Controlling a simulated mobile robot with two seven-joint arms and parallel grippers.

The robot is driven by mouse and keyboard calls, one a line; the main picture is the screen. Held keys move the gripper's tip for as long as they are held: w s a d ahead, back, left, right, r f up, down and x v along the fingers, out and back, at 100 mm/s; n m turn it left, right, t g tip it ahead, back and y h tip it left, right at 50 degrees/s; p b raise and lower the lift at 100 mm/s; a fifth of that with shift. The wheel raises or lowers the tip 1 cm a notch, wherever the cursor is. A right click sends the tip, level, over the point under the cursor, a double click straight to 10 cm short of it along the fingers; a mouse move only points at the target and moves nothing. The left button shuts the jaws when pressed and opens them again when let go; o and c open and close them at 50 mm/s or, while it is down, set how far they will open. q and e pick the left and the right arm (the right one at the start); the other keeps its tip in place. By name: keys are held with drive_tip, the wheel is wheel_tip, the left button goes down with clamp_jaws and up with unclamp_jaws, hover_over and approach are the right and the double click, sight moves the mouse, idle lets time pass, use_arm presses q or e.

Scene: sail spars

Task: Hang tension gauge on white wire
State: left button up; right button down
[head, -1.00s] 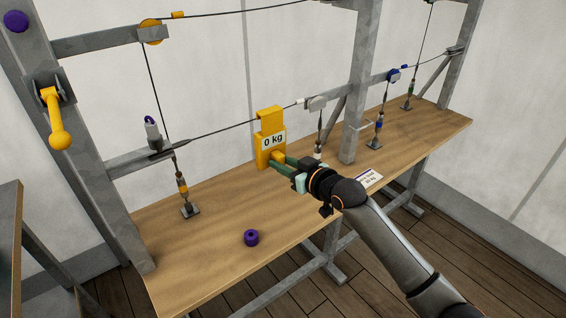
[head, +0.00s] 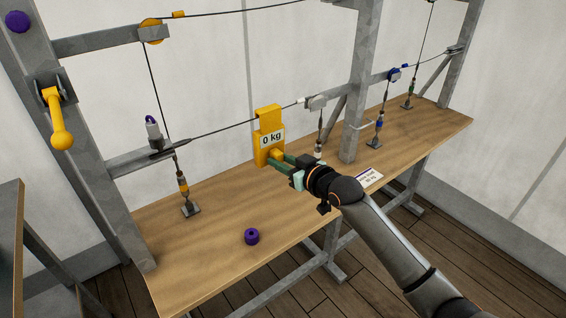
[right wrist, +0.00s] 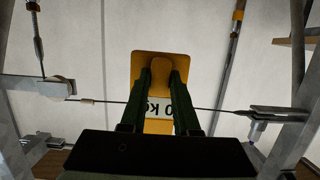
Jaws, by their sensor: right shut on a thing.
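The tension gauge (head: 267,151) is a yellow block with a hooked top and a display reading "0 kg". It hangs upright above the bench at the lower wire (head: 226,129), which has a white sleeve (head: 300,102) at its right end. The wire meets the gauge just below the hooked top; I cannot tell whether it sits inside the hook. My right gripper (head: 279,159) is shut on the gauge's front knob. In the right wrist view its green fingers (right wrist: 160,80) cover part of the gauge (right wrist: 145,62). My left gripper is out of view.
The wooden bench (head: 210,225) is mostly clear. A grey post (head: 361,90) stands right of the gauge. A yellow-handled crank (head: 59,120) is on the left post.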

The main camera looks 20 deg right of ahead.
drive_tip(key=shift+w+a+r, duration=0.15)
drive_tip(key=shift+w+a, duration=0.15)
drive_tip(key=shift+w, duration=0.45)
drive_tip(key=shift+w+b, duration=0.2)
drive_tip(key=shift+b, duration=0.1)
